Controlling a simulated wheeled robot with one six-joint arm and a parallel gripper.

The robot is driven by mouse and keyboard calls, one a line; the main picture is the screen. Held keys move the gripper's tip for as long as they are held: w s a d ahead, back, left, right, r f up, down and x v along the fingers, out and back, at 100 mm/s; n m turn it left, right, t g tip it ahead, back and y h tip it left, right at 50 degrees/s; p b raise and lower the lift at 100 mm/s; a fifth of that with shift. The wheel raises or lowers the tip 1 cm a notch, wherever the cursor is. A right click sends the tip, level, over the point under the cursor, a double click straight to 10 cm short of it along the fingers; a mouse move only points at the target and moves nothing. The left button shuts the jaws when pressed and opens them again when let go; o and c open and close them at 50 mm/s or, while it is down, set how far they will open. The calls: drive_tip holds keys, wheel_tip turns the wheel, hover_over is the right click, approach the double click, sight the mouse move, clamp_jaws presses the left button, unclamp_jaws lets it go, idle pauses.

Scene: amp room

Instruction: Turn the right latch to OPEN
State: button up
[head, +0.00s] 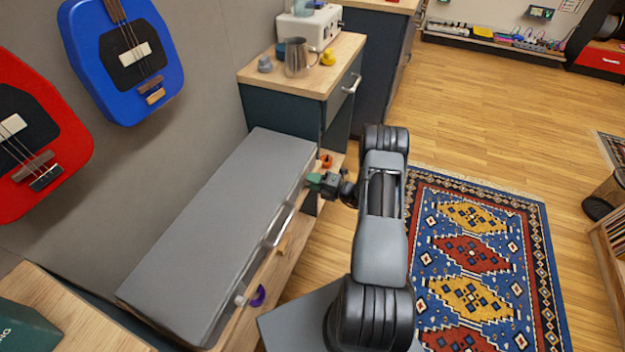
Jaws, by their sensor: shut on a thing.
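The long grey case (225,230) lies shut on a wooden bench top, with a metal handle (281,226) on its front side. A purple latch (257,296) is on the near end of that front. My gripper (322,183) is at the far end of the front, shut on a small dark green piece (313,180) that appears to be the right latch. The jaws cover most of it, so its angle and any OPEN mark cannot be read.
A small orange object (326,160) sits just beyond my gripper. Behind the case stands a cabinet (290,105) with a metal jug (297,58) on top. Blue (120,90) and red (35,125) guitars hang on the left wall. A patterned rug (475,255) lies on open floor to the right.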

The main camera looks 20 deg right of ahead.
drive_tip(key=shift+f+m, duration=0.1)
drive_tip(key=shift+m, duration=0.3)
drive_tip(key=o, duration=0.9)
drive_tip(key=shift+c, duration=0.2)
drive_tip(key=p+v, duration=0.1)
drive_tip(key=v, duration=1.3)
drive_tip(key=shift+w, duration=0.1)
